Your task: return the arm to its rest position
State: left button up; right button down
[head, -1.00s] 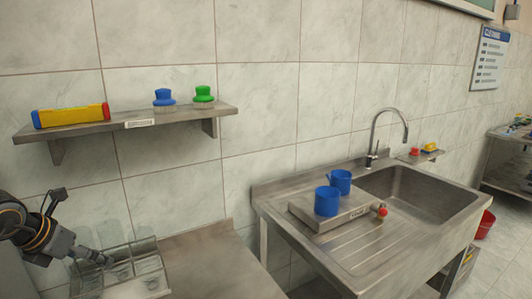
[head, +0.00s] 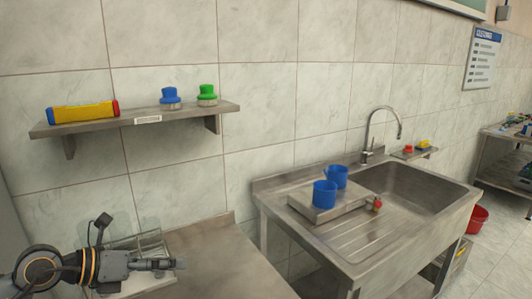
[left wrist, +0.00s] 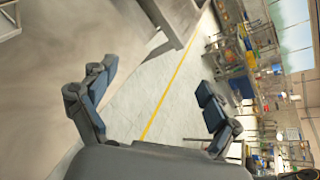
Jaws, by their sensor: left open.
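My left arm comes in at the lower left of the head view. Its gripper (head: 160,264) points to the right, in front of a clear compartment tray (head: 150,243) on the steel counter, and partly hides the tray. In the left wrist view the left gripper (left wrist: 150,103) has its two fingers wide apart with nothing between them. Past the fingers that view shows open floor with a yellow line. My right gripper is not in view.
The steel counter (head: 215,262) right of the gripper is bare. A sink unit (head: 362,232) with two blue mugs stands further right. A red bucket (head: 477,217) is on the floor.

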pick_arm(q)
jog(key=s+d+r+n+t+h, duration=0.2)
jog(key=d+r+n+t+h, duration=0.3)
jog(key=d+r+n, duration=0.1)
jog(key=a+f+n+t+y, duration=0.35)
jog(key=n+y, duration=0.35)
jog(key=n, duration=0.4)
jog(key=a+f+n+t+y, duration=0.2)
jog(key=a+n+t+y, duration=0.25)
jog(key=n+y, duration=0.4)
jog(key=s+a+f+n+g+y, duration=0.1)
jog(key=s+a+f+n+g, duration=0.1)
jog(key=f+n+g, duration=0.3)
jog(key=s+a+f+n+y, duration=0.1)
jog(key=s+a+f+n, duration=0.15)
jog(key=f, duration=0.35)
jog(key=s+d+f+n+g+h, duration=0.1)
jog(key=s+d+f+n+g, duration=0.15)
jog(key=s+f+g, duration=0.65)
jog(key=s+d+f+n+g+h, duration=0.1)
jog(key=s+d+f+n+g, duration=0.2)
jog(key=s+f, duration=0.7)
jog(key=s+d+f+m+g, duration=0.1)
jog(key=s+f+g, duration=0.15)
jog(key=f, duration=2.05)
jog(key=s+a+f, duration=0.3)
jog(key=s+f, duration=1.3)
jog(key=s, duration=0.1)
jog(key=shift+f, duration=0.4)
